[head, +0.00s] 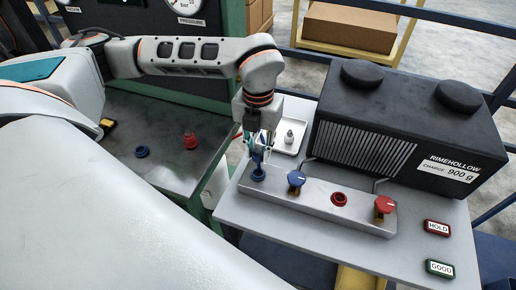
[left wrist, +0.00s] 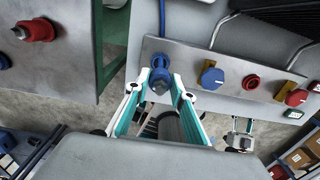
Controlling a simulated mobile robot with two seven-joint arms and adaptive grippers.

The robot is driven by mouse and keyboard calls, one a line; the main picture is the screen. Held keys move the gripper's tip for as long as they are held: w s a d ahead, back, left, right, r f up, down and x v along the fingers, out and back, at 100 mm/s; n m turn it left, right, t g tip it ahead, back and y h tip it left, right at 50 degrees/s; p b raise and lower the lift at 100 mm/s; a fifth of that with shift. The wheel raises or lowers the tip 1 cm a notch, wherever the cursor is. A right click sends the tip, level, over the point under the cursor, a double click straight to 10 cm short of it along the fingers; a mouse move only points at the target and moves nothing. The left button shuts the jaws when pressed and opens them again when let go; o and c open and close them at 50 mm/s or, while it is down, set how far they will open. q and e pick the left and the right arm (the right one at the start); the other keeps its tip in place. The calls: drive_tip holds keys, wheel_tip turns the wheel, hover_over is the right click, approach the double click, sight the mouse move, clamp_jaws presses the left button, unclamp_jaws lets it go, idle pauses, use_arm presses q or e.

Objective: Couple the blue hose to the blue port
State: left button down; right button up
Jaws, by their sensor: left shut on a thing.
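My left gripper (head: 257,150) points down at the left end of the grey manifold plate (head: 318,211). It is shut on the blue hose's end (head: 259,157), directly over the blue port (head: 258,175). In the left wrist view, the blue fitting (left wrist: 160,74) shows between the gripper's fingertips (left wrist: 158,86). The fingers hide part of it, and I cannot tell if hose end and port are fully joined. A white and dark piece low in the left wrist view (left wrist: 238,140) may be my right gripper; its jaws are unclear.
Right of the blue port are a blue knob (head: 296,178), red port (head: 339,199) and red knob (head: 384,206). The black RIMEHOLLOW unit (head: 390,120) stands behind, beside a white tray (head: 286,145). On the left bench are a blue fitting (head: 142,151) and a red fitting (head: 190,141).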

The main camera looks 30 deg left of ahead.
sight(258, 160)
use_arm(q)
drive_tip(key=shift+f+b, duration=1.3)
drive_tip(key=shift+f, duration=0.8)
drive_tip(key=shift+f+b, duration=0.35)
drive_tip(key=shift+f, duration=0.25)
drive_tip(key=shift+f+b, duration=0.45)
drive_tip(key=shift+f, duration=0.05)
idle(0.5)
drive_tip(key=c, duration=1.6)
unclamp_jaws()
drive_tip(key=shift+c, duration=0.2)
wheel_tip(258, 160, up, 12)
